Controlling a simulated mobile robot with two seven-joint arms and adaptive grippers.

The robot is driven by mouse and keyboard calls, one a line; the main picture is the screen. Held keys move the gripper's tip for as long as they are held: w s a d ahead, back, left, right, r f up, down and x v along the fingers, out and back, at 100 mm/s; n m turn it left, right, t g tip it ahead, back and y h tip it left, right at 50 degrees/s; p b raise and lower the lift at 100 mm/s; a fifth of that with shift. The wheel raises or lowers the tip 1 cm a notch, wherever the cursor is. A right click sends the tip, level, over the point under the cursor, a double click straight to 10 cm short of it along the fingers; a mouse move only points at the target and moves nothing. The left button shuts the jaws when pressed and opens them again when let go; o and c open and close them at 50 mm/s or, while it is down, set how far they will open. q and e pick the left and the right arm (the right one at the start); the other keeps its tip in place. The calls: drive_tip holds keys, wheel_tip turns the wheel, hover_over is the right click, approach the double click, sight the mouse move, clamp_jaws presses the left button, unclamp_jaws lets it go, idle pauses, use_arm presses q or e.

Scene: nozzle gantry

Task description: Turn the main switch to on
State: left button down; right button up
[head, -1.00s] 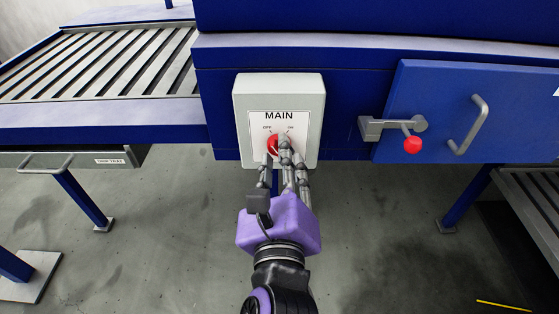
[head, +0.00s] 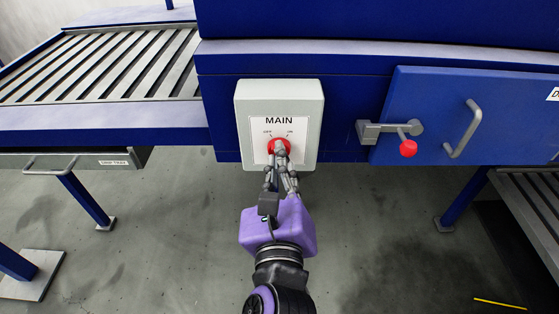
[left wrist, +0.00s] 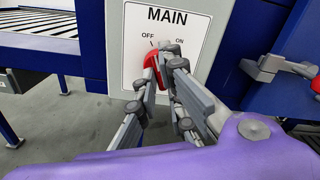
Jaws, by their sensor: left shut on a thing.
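The main switch is a light grey box (head: 244,124) with a white plate reading MAIN, OFF at left and ON at right, on the blue machine. Its red knob (head: 271,146) sits below these words and also shows in the left wrist view (left wrist: 149,76). My left gripper (head: 280,151) comes from below, its fingers shut on the knob. In the left wrist view the gripper's fingers (left wrist: 158,72) cover much of the knob, so I cannot tell which mark it points at. My right gripper is not in view.
At the right is a blue door (head: 430,95) with a bar handle (head: 466,128) and a red-knobbed latch (head: 408,148). A slatted conveyor (head: 110,65) and a drip tray drawer (head: 75,161) are at the left. The floor below is open between the blue legs.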

use_arm(q)
drive_tip(key=shift+m+p, duration=5.25)
drive_tip(key=shift+m, duration=0.05)
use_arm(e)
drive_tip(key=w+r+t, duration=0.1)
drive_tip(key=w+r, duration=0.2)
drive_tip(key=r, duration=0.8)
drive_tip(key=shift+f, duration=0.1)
use_arm(q)
drive_tip(key=c, duration=1.9)
unclamp_jaws()
drive_tip(key=shift+o, duration=0.2)
